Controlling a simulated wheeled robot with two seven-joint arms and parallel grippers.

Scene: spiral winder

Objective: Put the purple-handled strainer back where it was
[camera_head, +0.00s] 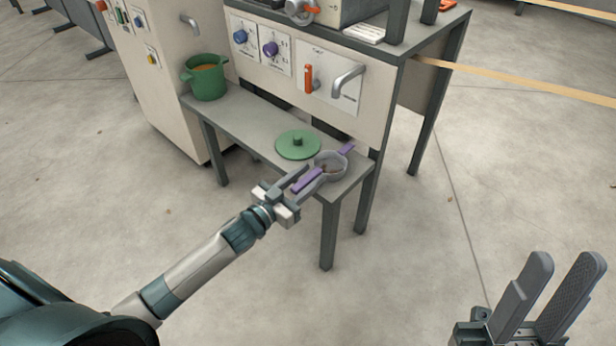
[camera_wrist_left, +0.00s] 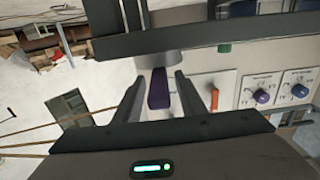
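The strainer (camera_head: 343,170) has a grey bowl, a long purple handle (camera_head: 306,181) and a short purple tab on the far side. It is at the right end of the grey bench (camera_head: 241,122), with small brownish bits inside. My left gripper (camera_head: 303,179) is at the long handle. In the left wrist view the purple handle (camera_wrist_left: 158,92) lies between the two spread fingers, with a gap showing on each side. The bowl is mostly cut off there. My right gripper (camera_head: 566,262) is open and empty at the lower right, far from the bench.
A green lid (camera_head: 297,147) lies on the bench close to the strainer. A green pot (camera_head: 205,78) stands at the bench's left end. Behind is a machine panel with a blue knob, a purple knob (camera_head: 270,49) and an orange lever (camera_head: 308,79). The floor in front is clear.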

